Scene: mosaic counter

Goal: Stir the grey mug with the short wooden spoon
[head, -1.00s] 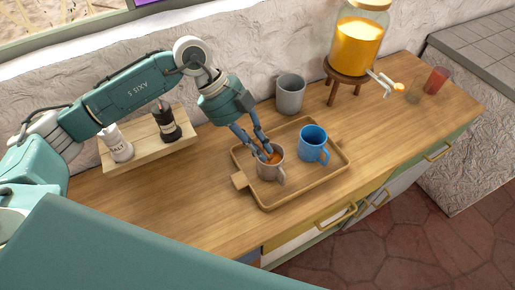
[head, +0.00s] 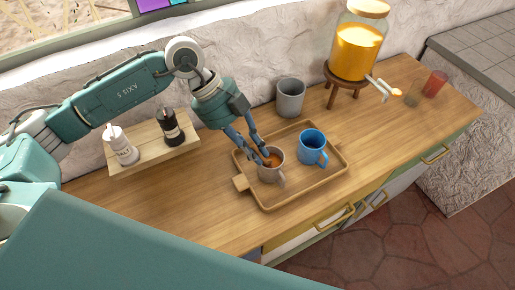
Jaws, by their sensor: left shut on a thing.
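The grey mug (head: 268,175) stands upright in the left part of a wooden tray (head: 268,201), its handle toward the front right. Brown-orange liquid shows inside it. My left gripper (head: 266,159) reaches down from the upper left with its fingertips at the mug's mouth. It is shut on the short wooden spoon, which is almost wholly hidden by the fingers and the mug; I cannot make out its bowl. My right gripper is not in view.
A blue mug (head: 311,150) stands on the tray to the right. A grey cup (head: 290,100) stands behind the tray, a juice dispenser (head: 356,50) on a stand at the back right. Salt (head: 126,151) and pepper (head: 171,129) shakers sit on a board at left. The front-left counter is clear.

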